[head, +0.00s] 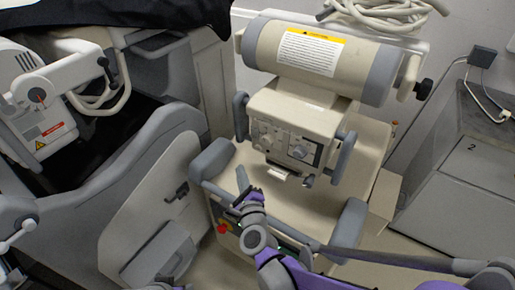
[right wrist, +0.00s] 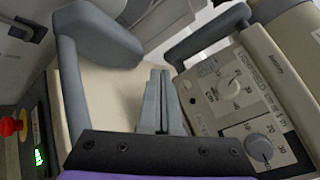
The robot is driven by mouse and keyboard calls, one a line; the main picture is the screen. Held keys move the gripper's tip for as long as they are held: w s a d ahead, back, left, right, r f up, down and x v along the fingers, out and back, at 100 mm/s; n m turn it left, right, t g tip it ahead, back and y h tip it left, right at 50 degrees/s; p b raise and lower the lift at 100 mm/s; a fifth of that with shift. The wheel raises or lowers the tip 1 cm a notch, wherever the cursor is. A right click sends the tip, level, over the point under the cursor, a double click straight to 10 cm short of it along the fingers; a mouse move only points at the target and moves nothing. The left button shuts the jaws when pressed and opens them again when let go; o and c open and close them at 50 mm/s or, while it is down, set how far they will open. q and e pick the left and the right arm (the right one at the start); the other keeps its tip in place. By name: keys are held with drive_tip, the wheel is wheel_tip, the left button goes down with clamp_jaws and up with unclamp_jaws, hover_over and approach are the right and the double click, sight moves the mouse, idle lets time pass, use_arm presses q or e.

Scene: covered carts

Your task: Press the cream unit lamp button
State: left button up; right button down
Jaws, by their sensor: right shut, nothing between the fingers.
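The cream unit (head: 300,110) stands right of centre in the head view, with a control box below a large cylinder. Its front panel has several knobs and small controls; I cannot tell which is the lamp button. In the right wrist view the panel (right wrist: 222,112) fills the right side, with dials and small switches. My right gripper (head: 242,178) is left of and below the control box, its fingers pointing up in the head view. It also shows in the right wrist view (right wrist: 160,78), shut and empty, with the panel to its right, apparently apart from it. My left gripper is out of view.
Grey handles (head: 343,158) flank the control box. Grey bumpers (head: 212,158) rise from the cream base. A red button (head: 222,228) and a green display (right wrist: 40,157) lie low at the left. A white-and-grey machine (head: 150,190) stands left, a grey cabinet (head: 465,185) right.

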sight(253, 145)
drive_tip(key=w+d+p, duration=0.1)
drive_tip(key=w+d, duration=0.3)
drive_tip(key=w, duration=0.1)
drive_tip(key=shift+w, duration=0.25)
idle(1.9)
drive_tip(key=shift+w+d+p, duration=0.2)
drive_tip(key=shift+w+p, duration=0.1)
drive_tip(key=shift+p, duration=0.1)
drive_tip(key=shift+w+d, duration=0.25)
drive_tip(key=shift+w, duration=0.1)
idle(0.6)
drive_tip(key=shift+s+a, duration=0.5)
drive_tip(key=shift+s, duration=0.2)
